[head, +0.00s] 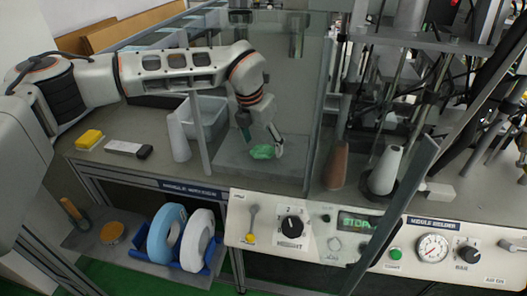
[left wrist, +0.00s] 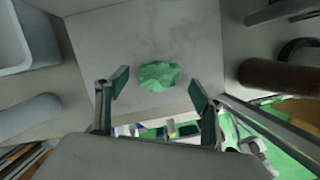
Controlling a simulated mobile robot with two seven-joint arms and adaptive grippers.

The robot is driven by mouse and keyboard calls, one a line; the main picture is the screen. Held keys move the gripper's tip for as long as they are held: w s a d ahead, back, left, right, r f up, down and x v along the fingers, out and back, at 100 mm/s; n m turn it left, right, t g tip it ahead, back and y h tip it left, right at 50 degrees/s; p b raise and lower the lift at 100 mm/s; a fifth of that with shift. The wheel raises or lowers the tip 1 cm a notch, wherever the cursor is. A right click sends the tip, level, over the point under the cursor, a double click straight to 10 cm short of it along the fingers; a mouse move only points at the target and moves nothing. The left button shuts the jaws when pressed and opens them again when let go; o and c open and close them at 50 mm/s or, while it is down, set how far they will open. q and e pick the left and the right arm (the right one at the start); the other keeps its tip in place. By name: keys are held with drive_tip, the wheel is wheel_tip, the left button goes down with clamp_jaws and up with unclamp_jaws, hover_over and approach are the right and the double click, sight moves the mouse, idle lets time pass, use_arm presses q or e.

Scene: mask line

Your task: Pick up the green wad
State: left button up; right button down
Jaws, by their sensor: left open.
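The green wad (head: 262,152) is a small crumpled lump on a grey plate (head: 235,160) on the bench. In the left wrist view the wad (left wrist: 158,76) lies on the pale plate (left wrist: 150,35), ahead of and between the two fingers. My left gripper (head: 262,138) reaches in from the left and points down at the wad. Its fingers (left wrist: 158,90) are spread apart with nothing between them that I can see gripped. Whether a finger touches the wad I cannot tell. My right gripper does not show.
A grey bin (head: 208,112) and a white cylinder (head: 178,136) stand left of the plate. A metal post (head: 312,120) and a brown cylinder (head: 336,165) stand to its right. A yellow block (head: 89,138) lies at the left. The control panel (head: 300,228) runs along the front.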

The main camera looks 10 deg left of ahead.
use_arm(q)
drive_tip(key=shift+x, duration=1.25)
drive_tip(key=shift+s+a, duration=0.15)
drive_tip(key=c, duration=0.8)
